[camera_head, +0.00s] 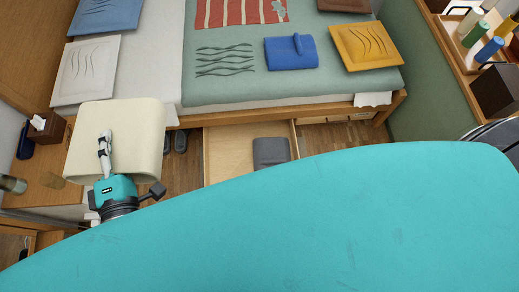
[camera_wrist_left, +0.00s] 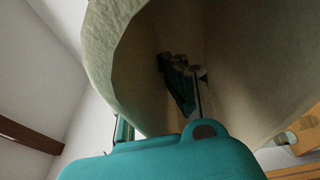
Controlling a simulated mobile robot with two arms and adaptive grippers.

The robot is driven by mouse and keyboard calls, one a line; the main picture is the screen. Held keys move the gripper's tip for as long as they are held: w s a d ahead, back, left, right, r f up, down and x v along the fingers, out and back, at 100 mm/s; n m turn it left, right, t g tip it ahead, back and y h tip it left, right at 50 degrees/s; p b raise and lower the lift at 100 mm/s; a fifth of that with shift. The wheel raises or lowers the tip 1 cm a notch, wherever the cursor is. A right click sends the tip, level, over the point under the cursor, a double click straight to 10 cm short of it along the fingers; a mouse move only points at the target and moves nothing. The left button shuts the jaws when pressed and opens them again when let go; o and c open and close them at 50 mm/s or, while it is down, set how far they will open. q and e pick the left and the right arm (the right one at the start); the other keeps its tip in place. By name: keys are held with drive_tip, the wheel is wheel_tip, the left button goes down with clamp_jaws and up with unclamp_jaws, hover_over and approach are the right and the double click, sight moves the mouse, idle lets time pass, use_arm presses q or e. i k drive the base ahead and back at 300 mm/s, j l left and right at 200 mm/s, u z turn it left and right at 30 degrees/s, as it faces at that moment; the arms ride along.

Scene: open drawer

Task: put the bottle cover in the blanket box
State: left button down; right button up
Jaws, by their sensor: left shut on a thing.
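A blue padded thing (camera_head: 291,52) with a raised neck-like strip lies on the green bedcover; it looks like the bottle cover. The open drawer (camera_head: 229,152) under the bed, likely the blanket box, holds a folded dark grey cloth (camera_head: 271,152) at its right. My left gripper (camera_head: 104,143) is at the left, against a large cream, shade-like curved thing (camera_head: 137,117), far from the blue thing. In the left wrist view the cream shell (camera_wrist_left: 125,70) curves around the gripper (camera_wrist_left: 182,80). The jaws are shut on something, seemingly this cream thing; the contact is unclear. My right gripper is out of view.
The bed holds a white cushion (camera_head: 86,70), a yellow cushion (camera_head: 366,46) and a striped red cloth (camera_head: 240,12). A tissue box (camera_head: 47,128) stands at far left. Dark slippers (camera_head: 174,142) lie on the floor. A shelf with bottles (camera_head: 475,35) is at upper right.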

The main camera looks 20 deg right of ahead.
sight(225, 127)
drive_tip(key=l+z, duration=0.15)
drive_tip(key=z, duration=0.35)
drive_tip(key=i+l+z, duration=0.1)
drive_tip(key=z, duration=0.35)
drive_tip(key=i+l+z, duration=0.1)
drive_tip(key=z, duration=0.4)
drive_tip(key=i+l+u, duration=0.4)
drive_tip(key=k+j, duration=0.05)
drive_tip(key=j, duration=0.05)
